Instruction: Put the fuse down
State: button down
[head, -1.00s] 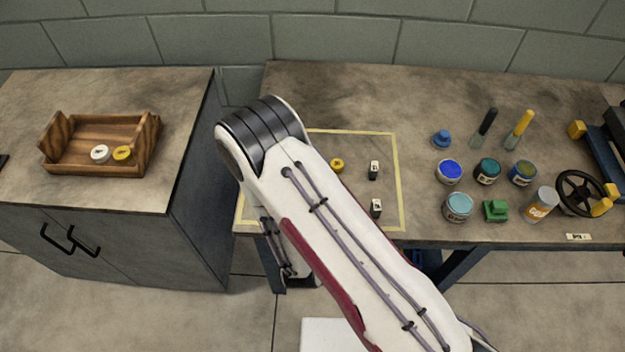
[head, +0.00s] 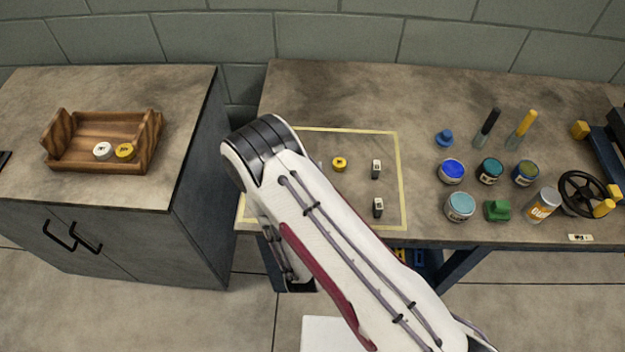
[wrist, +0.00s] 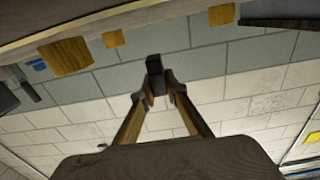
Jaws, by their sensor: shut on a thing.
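In the wrist view my gripper (wrist: 158,97) is shut on a small dark block, the fuse (wrist: 154,67), which sticks out past the fingertips. In the head view my arm hides the gripper and the held fuse. A yellow tape outline (head: 402,185) marks an area on the right-hand bench. Inside it stand two small black-and-white blocks, one farther back (head: 376,169) and one nearer (head: 378,207), and a round yellow piece (head: 339,164). My arm covers the left part of the outline.
A wooden tray (head: 100,166) with a white and a yellow round piece sits on the left cabinet. Paint jars (head: 460,207), brushes, a spray can (head: 542,205) and a handwheel (head: 583,193) crowd the bench's right. A gap separates cabinet and bench.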

jog(key=shift+f, duration=1.9)
jog(key=shift+f, duration=0.15)
jog(key=c, duration=2)
grip_release()
jog(key=shift+c, duration=0.2)
jog(key=shift+s, duration=0.8)
jog(key=shift+s+r, duration=0.3)
jog(key=shift+s, duration=0.55)
jog(key=shift+s+r, duration=0.3)
jog(key=shift+s, duration=0.55)
notch_tip(320, 180, up, 6)
